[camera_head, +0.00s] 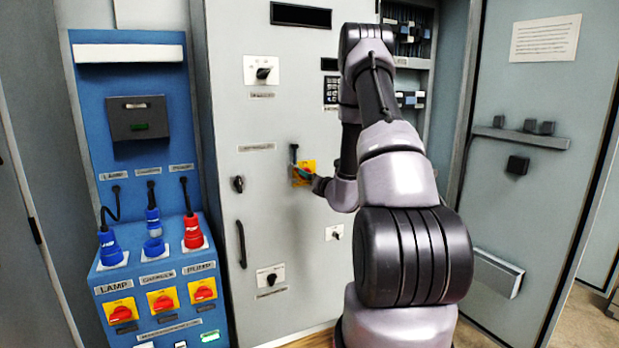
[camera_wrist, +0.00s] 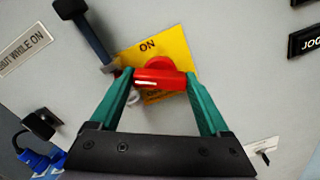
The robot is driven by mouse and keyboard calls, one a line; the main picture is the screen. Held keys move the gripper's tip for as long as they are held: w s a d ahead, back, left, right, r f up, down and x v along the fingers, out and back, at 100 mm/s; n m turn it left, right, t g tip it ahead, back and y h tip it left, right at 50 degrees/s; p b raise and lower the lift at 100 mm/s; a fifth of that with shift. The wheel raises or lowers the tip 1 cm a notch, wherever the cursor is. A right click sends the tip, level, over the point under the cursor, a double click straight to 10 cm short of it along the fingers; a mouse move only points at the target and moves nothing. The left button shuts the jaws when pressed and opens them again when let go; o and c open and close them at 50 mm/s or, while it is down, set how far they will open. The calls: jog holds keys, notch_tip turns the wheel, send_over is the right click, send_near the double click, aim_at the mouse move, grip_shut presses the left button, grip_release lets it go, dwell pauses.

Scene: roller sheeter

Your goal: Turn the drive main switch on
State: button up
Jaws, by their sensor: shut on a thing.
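The drive main switch is a red rotary handle (camera_wrist: 160,78) on a yellow plate (camera_wrist: 172,50) marked "ON", fixed to the grey cabinet door. In the head view the yellow plate (camera_head: 307,168) sits mid-door, partly covered by my gripper (camera_head: 306,176). In the wrist view my gripper (camera_wrist: 160,82) has its green fingers on the two ends of the red handle, shut on it. A dark lever-like part (camera_wrist: 88,35) with a metal end lies beside the plate's left edge. The lower part of the plate is hidden behind the handle and fingers.
A blue panel (camera_head: 140,200) with blue and red plugs and several red-on-yellow switches stands at the left. The door carries a long handle (camera_head: 241,244) and other rotary knobs (camera_head: 263,72). An open grey door (camera_head: 540,110) stands at the right.

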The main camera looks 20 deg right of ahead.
jog(key=m, duration=1.2)
jog(key=shift+f, duration=0.15)
dwell(0.6)
jog(key=o, duration=1.2)
jog(key=shift+s, duration=0.1)
jog(key=s, duration=1)
jog(key=shift+s+d, duration=0.25)
jog(key=shift+s, duration=0.05)
